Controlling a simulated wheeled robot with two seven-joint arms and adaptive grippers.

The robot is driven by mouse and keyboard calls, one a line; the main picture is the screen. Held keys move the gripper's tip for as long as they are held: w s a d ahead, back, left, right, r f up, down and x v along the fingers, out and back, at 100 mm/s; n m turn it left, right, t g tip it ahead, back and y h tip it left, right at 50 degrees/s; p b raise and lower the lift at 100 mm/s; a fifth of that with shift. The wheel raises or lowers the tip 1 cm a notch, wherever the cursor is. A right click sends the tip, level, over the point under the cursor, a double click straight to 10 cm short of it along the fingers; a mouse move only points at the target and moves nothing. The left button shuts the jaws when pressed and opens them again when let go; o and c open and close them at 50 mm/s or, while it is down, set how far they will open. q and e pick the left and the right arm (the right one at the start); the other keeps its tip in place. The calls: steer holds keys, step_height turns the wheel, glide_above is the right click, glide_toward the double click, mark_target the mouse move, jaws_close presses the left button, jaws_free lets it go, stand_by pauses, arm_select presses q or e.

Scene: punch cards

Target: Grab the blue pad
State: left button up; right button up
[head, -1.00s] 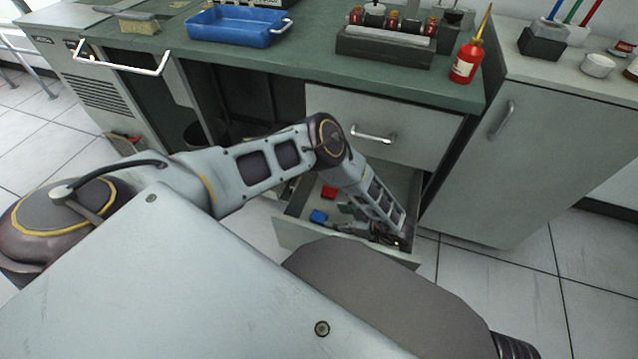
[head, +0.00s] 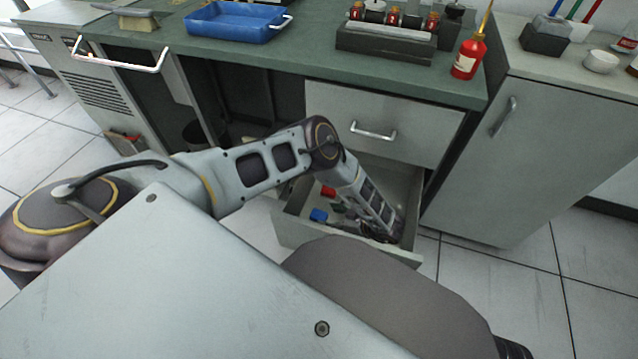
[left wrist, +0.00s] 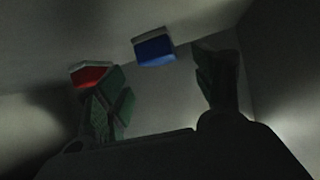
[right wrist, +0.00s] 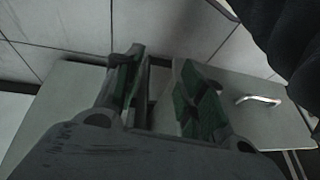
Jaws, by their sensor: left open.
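The blue pad (head: 318,215) lies in the open lower drawer (head: 345,247), near its left side. In the left wrist view the blue pad (left wrist: 154,48) shows ahead of the fingertips, between the two finger lines and nearer the left finger. My left gripper (left wrist: 163,78) is open and empty, with green finger pads. In the head view my left gripper (head: 385,234) is down in the drawer, right of the pad and partly hidden by the arm. My right gripper (right wrist: 158,72) is open and empty, outside the drawer.
A red pad (head: 328,191) lies behind the blue one; it also shows beside the left finger in the left wrist view (left wrist: 90,76). Drawer walls enclose the left gripper. A closed upper drawer (head: 405,130) is above. The counter holds a blue tray (head: 235,22) and a red bottle (head: 468,58).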

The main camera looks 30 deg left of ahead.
mark_target(320, 215)
arm_select(q)
steer(key=x, duration=0.4)
steer(key=shift+b, duration=0.4)
steer(key=shift+a+f, duration=0.1)
steer(key=shift+a, duration=0.1)
arm_select(e)
steer(key=f, duration=0.3)
steer(key=shift+s+a, duration=0.3)
steer(key=shift+w+r, duration=0.15)
